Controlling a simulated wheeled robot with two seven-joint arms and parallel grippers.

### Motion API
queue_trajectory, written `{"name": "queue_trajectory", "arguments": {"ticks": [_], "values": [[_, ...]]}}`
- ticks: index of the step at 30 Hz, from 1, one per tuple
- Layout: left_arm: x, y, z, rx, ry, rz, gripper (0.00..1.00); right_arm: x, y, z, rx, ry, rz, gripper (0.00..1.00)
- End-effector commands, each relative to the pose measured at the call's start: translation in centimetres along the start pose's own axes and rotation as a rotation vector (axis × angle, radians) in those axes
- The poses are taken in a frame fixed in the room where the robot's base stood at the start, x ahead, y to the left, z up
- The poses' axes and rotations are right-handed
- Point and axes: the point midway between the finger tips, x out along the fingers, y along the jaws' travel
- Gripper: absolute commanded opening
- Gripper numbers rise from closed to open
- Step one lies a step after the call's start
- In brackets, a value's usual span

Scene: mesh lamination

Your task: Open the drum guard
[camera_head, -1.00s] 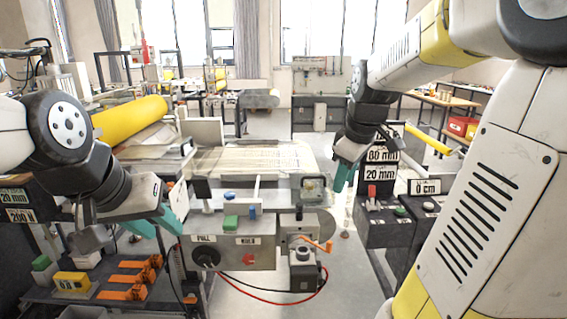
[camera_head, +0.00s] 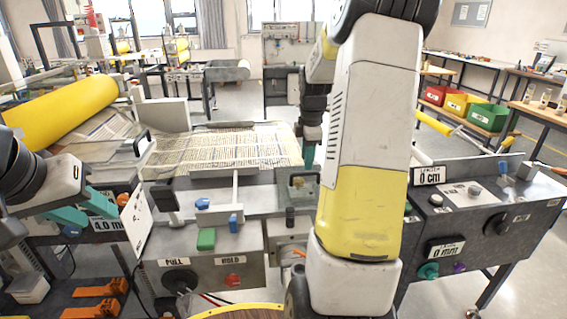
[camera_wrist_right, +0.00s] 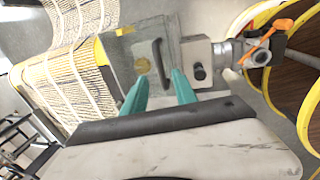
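A grey panel with a black bar handle, which looks like the drum guard, sits at the machine's right end (camera_head: 303,190). In the right wrist view its handle (camera_wrist_right: 158,58) lies just beyond the fingertips. My right gripper (camera_head: 308,158) is mostly hidden behind my own right arm in the head view. In the right wrist view its teal fingers (camera_wrist_right: 160,84) are apart with nothing between them, and no contact with the handle is clear. My left gripper (camera_head: 98,213) is open and empty, left of the machine beside a white plate (camera_head: 138,218).
Beige mesh (camera_head: 225,148) lies over the machine bed. An orange crank (camera_wrist_right: 266,44) is right of the panel, with yellow-rimmed rings (camera_wrist_right: 306,95) further right. A control cabinet (camera_head: 465,215) stands right of my arm. Open floor (camera_head: 245,100) lies behind the machine.

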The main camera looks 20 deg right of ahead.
Motion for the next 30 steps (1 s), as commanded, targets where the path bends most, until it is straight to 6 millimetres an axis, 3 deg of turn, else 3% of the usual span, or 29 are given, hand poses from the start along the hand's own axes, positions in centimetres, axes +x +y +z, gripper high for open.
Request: {"name": "queue_trajectory", "arguments": {"ticks": [3,9,19,24,30], "values": [[0.0,0.0,0.0,0.000,0.000,0.000,0.36,2.1,-0.1,0.0,0.000,0.000,-0.004,0.34],[0.0,0.0,0.0,0.000,0.000,0.000,0.36,4.2,0.0,-0.1,0.001,0.001,-0.001,0.34],[0.0,0.0,0.0,0.000,0.000,0.000,0.36,4.7,0.0,-0.1,0.001,0.001,0.000,0.34],[0.0,0.0,0.0,0.000,0.000,0.000,0.36,4.7,0.0,-0.1,0.001,0.001,0.000,0.03],[0.0,0.0,0.0,0.000,0.000,0.000,0.36,4.6,0.0,-0.1,0.001,0.001,0.001,0.00]]}}
